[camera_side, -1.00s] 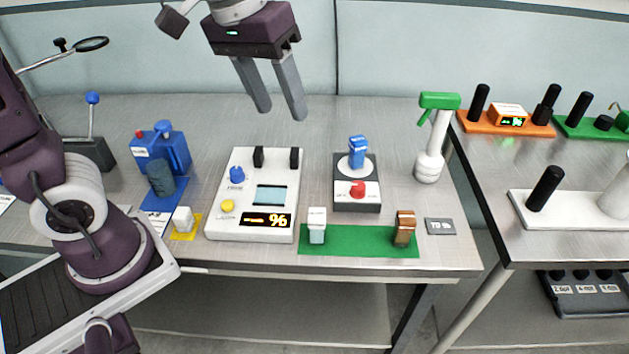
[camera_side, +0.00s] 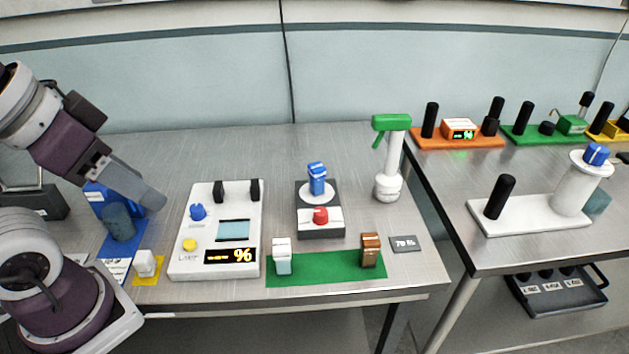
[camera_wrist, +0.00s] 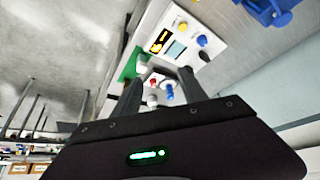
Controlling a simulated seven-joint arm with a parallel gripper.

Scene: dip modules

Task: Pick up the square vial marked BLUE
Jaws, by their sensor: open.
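A square blue vial with a blue cap (camera_side: 317,178) stands upright on the white disc of a dark grey device (camera_side: 319,228); its lettering is too small to read. A small blue shape, apparently this vial (camera_wrist: 168,91), shows between the fingers in the wrist view. On the green mat (camera_side: 325,270) stand a white-capped vial (camera_side: 282,256) and a brown vial (camera_side: 370,249). Another white-capped vial (camera_side: 146,263) stands on a yellow pad. My gripper (camera_side: 153,197) is open and empty at the left, tilted, well apart from the blue vial.
A white instrument (camera_side: 213,270) with knobs and a lit display lies between my gripper and the dark grey device. A blue device (camera_side: 103,197) is beside my fingers. A green-topped white bottle (camera_side: 389,160) stands at the right. Bare bench lies behind the devices.

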